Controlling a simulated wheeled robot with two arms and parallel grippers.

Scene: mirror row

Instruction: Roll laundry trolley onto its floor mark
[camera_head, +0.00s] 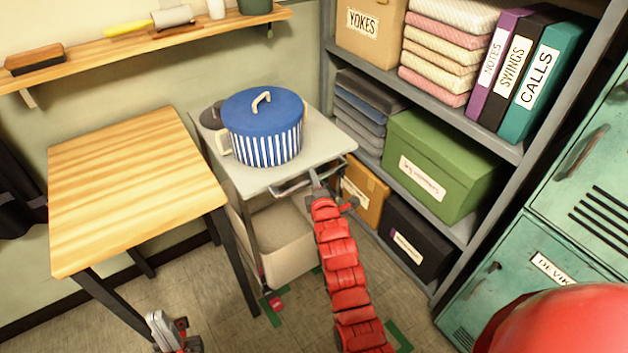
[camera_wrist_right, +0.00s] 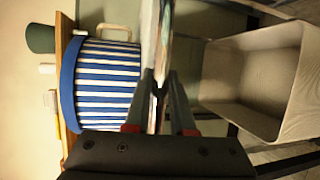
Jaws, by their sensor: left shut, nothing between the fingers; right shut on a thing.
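The laundry trolley (camera_head: 238,178) has a pale grey top and a beige bin (camera_head: 285,240) below; the bin also shows in the right wrist view (camera_wrist_right: 255,80). A blue-lidded striped pot (camera_head: 264,135) stands on the top. My right gripper (camera_head: 316,184) is shut on the trolley's handle (camera_head: 292,186) at its front edge; the right wrist view shows the fingers (camera_wrist_right: 161,88) closed there. Green floor mark corners (camera_head: 270,305) (camera_head: 398,336) show near the trolley's front and beside my right arm; the rest is hidden. My left gripper (camera_head: 166,327) is shut and empty, low at the bottom.
A wooden table (camera_head: 130,190) stands close on the trolley's left. A grey shelf unit (camera_head: 470,125) with boxes and binders stands on its right, with teal lockers (camera_head: 540,270) nearer. A wall shelf (camera_head: 150,42) hangs behind.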

